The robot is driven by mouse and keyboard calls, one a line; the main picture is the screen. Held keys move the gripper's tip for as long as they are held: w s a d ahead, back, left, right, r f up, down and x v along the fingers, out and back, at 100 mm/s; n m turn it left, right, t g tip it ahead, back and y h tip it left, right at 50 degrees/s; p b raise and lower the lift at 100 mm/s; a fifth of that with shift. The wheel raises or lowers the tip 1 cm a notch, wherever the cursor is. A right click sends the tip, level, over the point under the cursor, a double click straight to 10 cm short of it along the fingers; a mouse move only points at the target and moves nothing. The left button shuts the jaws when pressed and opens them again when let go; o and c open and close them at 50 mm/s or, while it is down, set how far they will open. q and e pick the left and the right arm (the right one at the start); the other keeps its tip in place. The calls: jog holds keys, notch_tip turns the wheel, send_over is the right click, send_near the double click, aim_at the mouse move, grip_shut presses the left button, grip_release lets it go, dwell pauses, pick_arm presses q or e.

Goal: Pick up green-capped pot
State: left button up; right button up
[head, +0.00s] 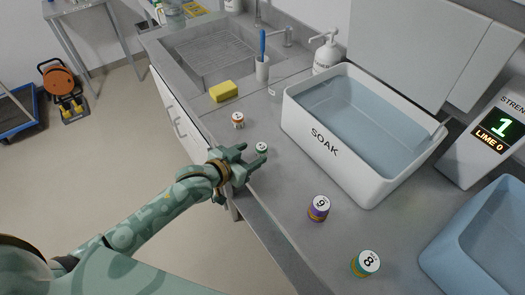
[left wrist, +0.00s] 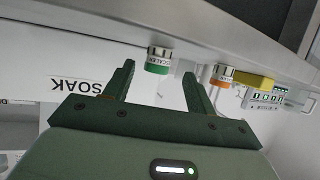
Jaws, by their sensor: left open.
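The green-capped pot (head: 261,148) is a small white and green pot on the grey counter, left of the SOAK tub; my gripper hides part of it in the head view. In the left wrist view the pot (left wrist: 158,60) shows a green band and appears between and just beyond the fingertips. My left gripper (head: 254,154) is open, reaching over the counter's front edge with its fingers towards the pot. In the left wrist view both fingers of this gripper (left wrist: 158,72) stand apart with nothing between them. My right gripper is not in view.
An orange-banded pot (head: 238,121) and a yellow sponge (head: 223,91) stand farther back. The SOAK tub (head: 292,112) holds water. A purple pot (head: 318,208), a teal pot (head: 366,263) and a blue tub (head: 440,262) are nearer right. A sink (head: 207,55) is behind.

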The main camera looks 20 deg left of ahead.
aim_at(258, 151)
pick_arm(q)
jog(key=b+x, duration=0.1)
jog(key=x, duration=0.3)
jog(key=shift+w+d+f+b, duration=0.15)
jog(key=shift+d+b, duration=0.1)
jog(key=shift+b, duration=0.1)
jog(key=shift+w+d+f, duration=0.1)
jog(key=shift+w+d, duration=0.05)
jog(key=shift+w, duration=0.3)
jog(key=c, duration=1.1)
jog(key=shift+o, duration=0.2)
